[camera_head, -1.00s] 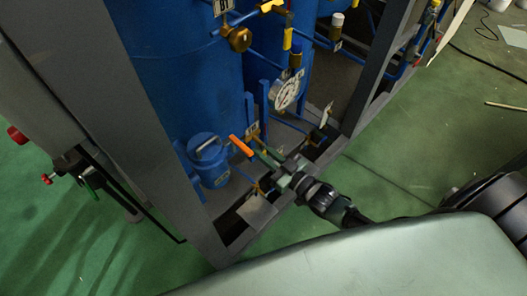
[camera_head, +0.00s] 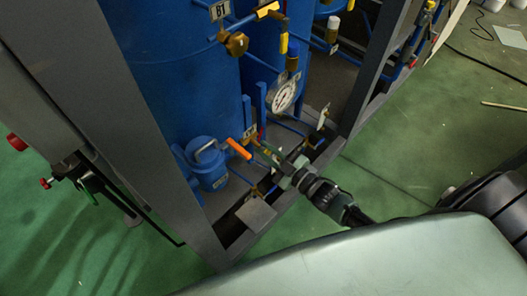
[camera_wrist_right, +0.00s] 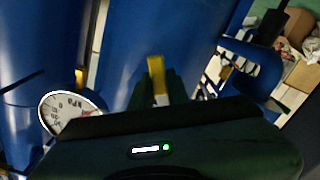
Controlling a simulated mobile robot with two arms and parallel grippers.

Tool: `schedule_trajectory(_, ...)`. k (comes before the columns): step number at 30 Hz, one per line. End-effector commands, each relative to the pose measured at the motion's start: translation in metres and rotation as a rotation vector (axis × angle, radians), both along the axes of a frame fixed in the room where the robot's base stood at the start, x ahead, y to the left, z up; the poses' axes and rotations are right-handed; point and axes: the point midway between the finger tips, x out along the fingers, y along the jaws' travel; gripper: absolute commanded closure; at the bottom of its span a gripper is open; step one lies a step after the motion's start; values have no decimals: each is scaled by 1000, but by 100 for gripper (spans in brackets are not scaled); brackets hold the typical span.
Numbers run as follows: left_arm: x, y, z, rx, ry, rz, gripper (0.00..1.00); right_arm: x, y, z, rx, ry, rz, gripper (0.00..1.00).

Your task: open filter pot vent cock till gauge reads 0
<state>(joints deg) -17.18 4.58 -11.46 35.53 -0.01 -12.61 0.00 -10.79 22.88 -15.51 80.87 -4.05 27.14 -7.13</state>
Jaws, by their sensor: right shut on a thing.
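The filter pot (camera_head: 211,172) is a small blue lidded pot with a loop handle, low in the frame beside a large blue tank. My right gripper (camera_head: 262,153) reaches in from the right and points at an orange lever (camera_head: 238,149) beside the pot. In the right wrist view my right gripper (camera_wrist_right: 158,98) is shut on a yellow handle (camera_wrist_right: 155,68). I cannot tell whether this is the orange lever. The round white gauge (camera_head: 283,96) is above the gripper; it also shows in the wrist view (camera_wrist_right: 65,108). Its reading is too small to tell. My left gripper is out of view.
Grey frame posts (camera_head: 175,170) and a low grey base rail surround the tanks. A brass valve (camera_head: 236,44) sits under the B1 tag (camera_head: 220,10). Thin blue pipes run close around my right gripper.

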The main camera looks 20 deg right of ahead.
Motion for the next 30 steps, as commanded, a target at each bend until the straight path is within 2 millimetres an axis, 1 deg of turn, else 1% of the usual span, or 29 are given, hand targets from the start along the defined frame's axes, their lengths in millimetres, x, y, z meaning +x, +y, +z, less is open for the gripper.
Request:
schedule_trajectory(18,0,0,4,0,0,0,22,5,-14,15,-541,-222,-1,100)
schedule_trajectory(24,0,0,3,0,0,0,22,6,-16,21,-694,-286,1,100)
schedule_trajectory(30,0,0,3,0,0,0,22,6,-17,25,-810,-334,1,100)
